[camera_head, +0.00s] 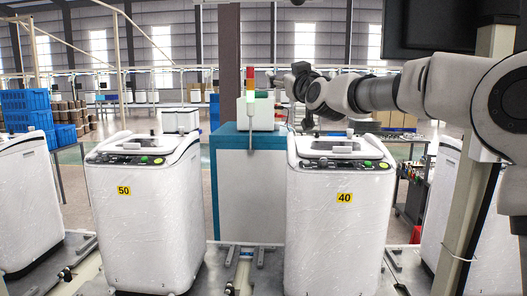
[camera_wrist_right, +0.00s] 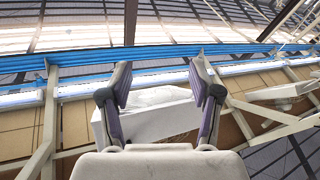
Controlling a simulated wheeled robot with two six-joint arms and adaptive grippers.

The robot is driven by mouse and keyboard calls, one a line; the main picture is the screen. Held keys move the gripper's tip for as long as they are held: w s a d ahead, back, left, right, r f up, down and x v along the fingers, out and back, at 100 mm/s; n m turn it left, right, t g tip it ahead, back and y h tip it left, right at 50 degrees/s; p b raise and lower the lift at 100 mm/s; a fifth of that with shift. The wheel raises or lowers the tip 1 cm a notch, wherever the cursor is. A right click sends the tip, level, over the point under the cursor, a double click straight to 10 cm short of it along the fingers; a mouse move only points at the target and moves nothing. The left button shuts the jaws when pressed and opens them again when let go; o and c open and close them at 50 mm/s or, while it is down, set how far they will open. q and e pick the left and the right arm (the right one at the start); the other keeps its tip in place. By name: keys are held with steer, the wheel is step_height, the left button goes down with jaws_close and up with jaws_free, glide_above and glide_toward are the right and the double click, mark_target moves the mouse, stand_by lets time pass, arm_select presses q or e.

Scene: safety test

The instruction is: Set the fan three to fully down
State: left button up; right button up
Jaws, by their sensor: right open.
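I cannot make out a fan marked three in either view. My right arm reaches in from the right in the head view, and its wrist end (camera_head: 300,88) is raised above the machine labelled 40. My right gripper (camera_wrist_right: 161,72) shows in the wrist view with its two fingers spread apart and nothing held between them. A white box-like thing (camera_wrist_right: 150,118) shows beyond the fingers, and I cannot tell how far off it is. My left gripper is not in view.
White machines labelled 50 (camera_head: 143,212) and 40 (camera_head: 335,228) stand in front, with control panels on top. Blue crates (camera_head: 27,110) are at the left. A dark screen (camera_head: 430,25) hangs at the upper right.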

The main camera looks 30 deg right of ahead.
arm_select(q)
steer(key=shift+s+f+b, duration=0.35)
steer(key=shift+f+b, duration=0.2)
steer(key=shift+b, duration=0.05)
arm_select(e)
steer(key=w+a+f+g, duration=0.1)
steer(key=a+f, duration=0.1)
steer(key=f, duration=0.7)
steer(key=w+a+f+g+y, duration=0.1)
steer(key=w+a+f, duration=0.1)
steer(key=f, duration=0.7)
steer(key=shift+w+g, duration=0.15)
steer(key=shift+g, duration=0.15)
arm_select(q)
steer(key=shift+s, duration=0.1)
arm_select(e)
steer(key=shift+r, duration=0.1)
